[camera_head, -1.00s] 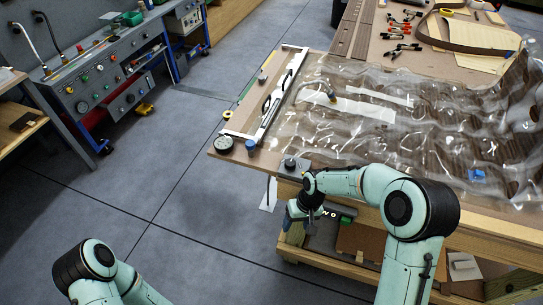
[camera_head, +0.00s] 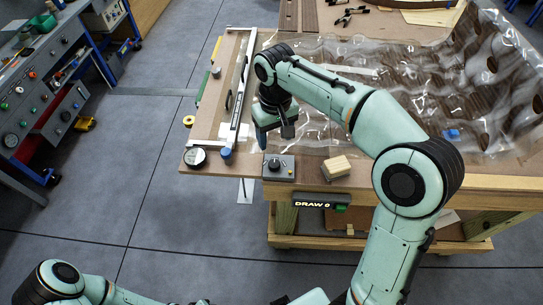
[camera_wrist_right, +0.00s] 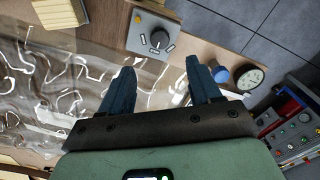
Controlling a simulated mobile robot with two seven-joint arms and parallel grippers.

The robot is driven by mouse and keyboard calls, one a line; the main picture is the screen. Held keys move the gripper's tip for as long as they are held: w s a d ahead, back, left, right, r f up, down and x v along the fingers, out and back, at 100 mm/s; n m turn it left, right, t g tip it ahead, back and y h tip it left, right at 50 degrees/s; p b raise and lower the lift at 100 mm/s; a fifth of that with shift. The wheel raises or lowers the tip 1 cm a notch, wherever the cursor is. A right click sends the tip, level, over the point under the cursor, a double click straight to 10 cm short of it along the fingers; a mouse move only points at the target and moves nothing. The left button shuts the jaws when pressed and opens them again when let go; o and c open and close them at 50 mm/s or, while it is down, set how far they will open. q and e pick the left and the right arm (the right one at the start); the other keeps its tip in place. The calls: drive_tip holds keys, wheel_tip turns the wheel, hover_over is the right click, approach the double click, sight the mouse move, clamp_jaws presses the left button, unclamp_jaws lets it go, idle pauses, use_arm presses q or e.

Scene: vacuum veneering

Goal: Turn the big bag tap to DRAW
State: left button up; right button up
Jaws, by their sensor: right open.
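A grey box with a round dark knob (camera_head: 274,164) sits at the table's front edge and looks like the tap. In the right wrist view the knob (camera_wrist_right: 159,39) has a pale pointer line and small labels around it, too small to read. My right gripper (camera_head: 274,136) is above and just behind the box, pointing down. In the right wrist view its two fingers (camera_wrist_right: 160,72) are spread and empty, with the knob beyond their tips, apart from them. My left gripper is not visible.
A dial gauge (camera_head: 195,157) and a blue cap (camera_head: 226,156) stand left of the box. A wooden block (camera_head: 336,167) lies to its right. Clear wrinkled bag film (camera_head: 400,95) covers the table behind. A white bar (camera_head: 240,85) runs along the left side.

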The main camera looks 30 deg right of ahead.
sight(274, 163)
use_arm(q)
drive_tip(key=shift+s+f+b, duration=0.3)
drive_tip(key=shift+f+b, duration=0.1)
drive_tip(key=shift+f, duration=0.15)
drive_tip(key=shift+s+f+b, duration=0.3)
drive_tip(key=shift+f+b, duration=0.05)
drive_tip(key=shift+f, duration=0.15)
use_arm(e)
wheel_tip(274, 163, down, 12)
drive_tip(key=shift+w+r, duration=0.1)
drive_tip(key=shift+r, duration=0.15)
drive_tip(key=c, duration=1)
